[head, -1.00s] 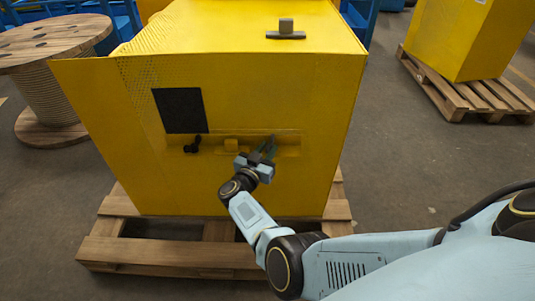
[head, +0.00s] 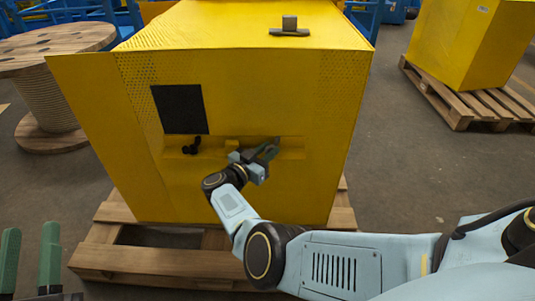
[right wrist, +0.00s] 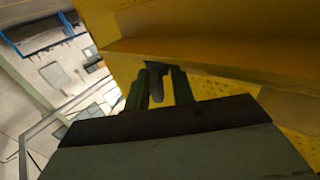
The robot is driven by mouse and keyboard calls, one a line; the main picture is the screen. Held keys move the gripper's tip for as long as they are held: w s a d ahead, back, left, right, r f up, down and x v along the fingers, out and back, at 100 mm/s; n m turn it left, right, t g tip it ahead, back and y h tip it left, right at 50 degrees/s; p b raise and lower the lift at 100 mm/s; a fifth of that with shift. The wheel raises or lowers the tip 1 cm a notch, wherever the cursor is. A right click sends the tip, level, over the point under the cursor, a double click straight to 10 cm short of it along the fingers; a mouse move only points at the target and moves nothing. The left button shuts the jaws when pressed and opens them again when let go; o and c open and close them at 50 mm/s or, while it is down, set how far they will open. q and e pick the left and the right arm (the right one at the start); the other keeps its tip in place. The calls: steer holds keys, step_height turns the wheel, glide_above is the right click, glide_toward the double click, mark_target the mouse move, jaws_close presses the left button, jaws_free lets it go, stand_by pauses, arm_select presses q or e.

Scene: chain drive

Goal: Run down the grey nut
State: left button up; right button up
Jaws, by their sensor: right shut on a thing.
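My right gripper (head: 268,150) is at the front face of the yellow housing (head: 270,85), by the recessed ledge under the black panel. In the right wrist view its green fingers (right wrist: 158,86) stand either side of a dark grey rounded piece (right wrist: 155,80), which I take to be the grey nut. The gripper is shut on it. How far the nut is threaded on is hidden. My left gripper (head: 30,245) shows at the lower left, its two green fingers upright and apart, with nothing between them.
A black panel (head: 179,109) and a small black knob-like part (head: 191,146) are on the housing's front. A grey T-shaped piece (head: 289,27) lies on its top. The housing stands on a wooden pallet (head: 110,258). A cable reel (head: 50,100) stands at left.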

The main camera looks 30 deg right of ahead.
arm_select(q)
steer(key=shift+s+r+h, duration=0.2)
steer(key=shift+r+h, duration=0.1)
steer(key=shift+r, duration=0.15)
arm_select(e)
steer(key=shift+r, duration=0.1)
steer(key=o, duration=0.8)
arm_select(q)
steer(key=shift+t, duration=0.3)
